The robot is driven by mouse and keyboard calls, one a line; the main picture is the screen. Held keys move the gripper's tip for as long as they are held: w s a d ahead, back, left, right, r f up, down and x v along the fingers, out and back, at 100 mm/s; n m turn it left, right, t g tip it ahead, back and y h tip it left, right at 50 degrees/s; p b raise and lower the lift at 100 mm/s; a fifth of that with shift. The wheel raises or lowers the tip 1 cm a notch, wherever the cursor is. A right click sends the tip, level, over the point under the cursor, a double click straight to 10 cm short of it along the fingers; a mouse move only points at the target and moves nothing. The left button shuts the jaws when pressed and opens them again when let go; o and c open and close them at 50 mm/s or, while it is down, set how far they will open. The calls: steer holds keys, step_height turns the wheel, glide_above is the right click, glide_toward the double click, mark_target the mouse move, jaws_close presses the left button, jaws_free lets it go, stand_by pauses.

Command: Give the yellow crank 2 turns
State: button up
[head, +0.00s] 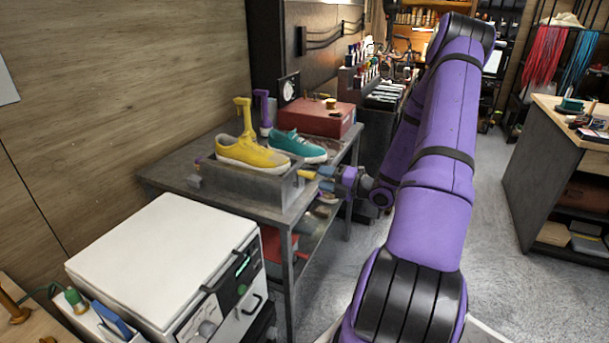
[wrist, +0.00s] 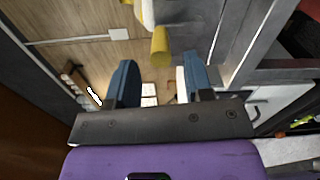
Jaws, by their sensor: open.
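The yellow crank (head: 307,174) sticks out from the right end of a grey trough-like box on the workbench. A yellow sneaker (head: 250,155) sits in that box, with a yellow upright post rising from it. My gripper (head: 324,177) is just right of the crank, its blue fingers pointing at it. In the wrist view the open fingers (wrist: 158,68) are wide apart, and the yellow crank's rounded end (wrist: 160,46) shows between and slightly beyond the tips. I see no clear contact. The crank's inner arm is mostly hidden in the head view.
A teal sneaker (head: 299,146) and a purple post stand behind the box, near a red case (head: 316,119). A white machine (head: 165,262) stands in front of the bench. Open floor (head: 500,240) lies to the right, before another counter.

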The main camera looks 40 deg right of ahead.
steer(key=shift+v, duration=2.15)
steer(key=s+a+r+n+g+y, duration=0.1)
steer(key=a+r+n+g+y, duration=0.1)
steer(key=a+r+n+g, duration=0.8)
steer(key=s+a+r+n+g+y, duration=0.1)
steer(key=a+r+n+g, duration=0.45)
steer(key=a+n, duration=0.9)
steer(key=s+a+r+n+t+h, duration=0.2)
steer(key=s+r+n+h, duration=0.3)
steer(key=n, duration=0.6)
steer(key=s+a+r+n+t+h, duration=0.2)
steer(key=s+a+r+n+h, duration=0.2)
steer(key=s+r+n, duration=0.5)
steer(key=s+n, duration=0.1)
steer(key=n, duration=0.2)
steer(key=shift+s+a+r+h, duration=0.2)
steer(key=shift+s+a+h, duration=0.15)
steer(key=shift+h, duration=0.05)
steer(key=shift+n, duration=0.25)
